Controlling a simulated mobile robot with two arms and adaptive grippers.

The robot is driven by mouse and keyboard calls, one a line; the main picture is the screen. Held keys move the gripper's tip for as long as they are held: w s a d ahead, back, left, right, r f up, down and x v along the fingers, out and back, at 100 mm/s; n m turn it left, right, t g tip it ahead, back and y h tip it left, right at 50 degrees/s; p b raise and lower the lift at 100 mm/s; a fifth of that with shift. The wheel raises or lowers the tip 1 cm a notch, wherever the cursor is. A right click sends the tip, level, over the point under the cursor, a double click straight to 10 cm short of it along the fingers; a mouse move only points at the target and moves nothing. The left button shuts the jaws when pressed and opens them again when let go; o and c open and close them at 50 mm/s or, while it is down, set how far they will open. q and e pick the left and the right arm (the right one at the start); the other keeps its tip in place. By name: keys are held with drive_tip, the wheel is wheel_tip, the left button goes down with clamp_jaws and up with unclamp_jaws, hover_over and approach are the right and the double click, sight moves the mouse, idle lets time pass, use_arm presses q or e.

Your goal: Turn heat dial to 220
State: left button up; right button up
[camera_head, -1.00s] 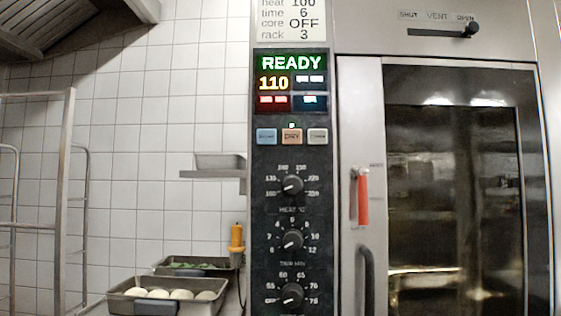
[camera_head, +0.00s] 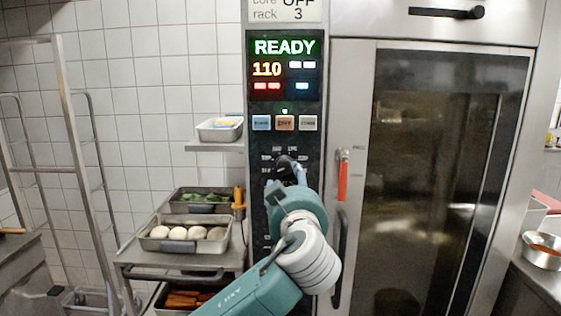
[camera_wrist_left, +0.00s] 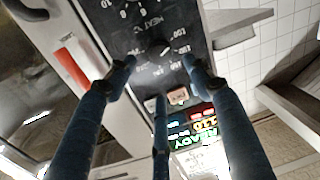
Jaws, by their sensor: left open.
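The heat dial is a black round knob (camera_wrist_left: 158,47) on the dark oven control panel (camera_wrist_left: 130,30). In the head view my left gripper (camera_head: 289,168) is in front of this dial and covers most of it. In the left wrist view the scale is upside down, and the blue fingers (camera_wrist_left: 159,68) are spread around the knob with visible gaps. The gripper is open. I cannot tell whether any finger touches the knob. The display (camera_head: 283,66) reads READY and 110. The lower dials are hidden behind my left arm. My right gripper is not in view.
The oven door (camera_head: 420,180) with its red-handled latch (camera_head: 343,180) is right of the panel. Left are a small shelf (camera_head: 215,147), a tray of white round items (camera_head: 152,243), a tray of greens (camera_head: 178,208) and a rack (camera_head: 75,150).

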sight(285, 169)
use_arm(q)
drive_tip(key=w+p, duration=0.1)
drive_tip(key=w, duration=0.2)
drive_tip(key=w+p, duration=0.1)
drive_tip(key=w, duration=0.1)
drive_tip(key=w+p, duration=0.1)
drive_tip(key=w, duration=0.2)
drive_tip(key=shift+w+a+r, duration=0.1)
drive_tip(key=shift+w+a, duration=0.2)
drive_tip(key=shift+a, duration=0.05)
drive_tip(key=shift+w, duration=0.4)
drive_tip(key=shift+c, duration=0.3)
drive_tip(key=c, duration=1.1)
drive_tip(key=shift+f, duration=0.2)
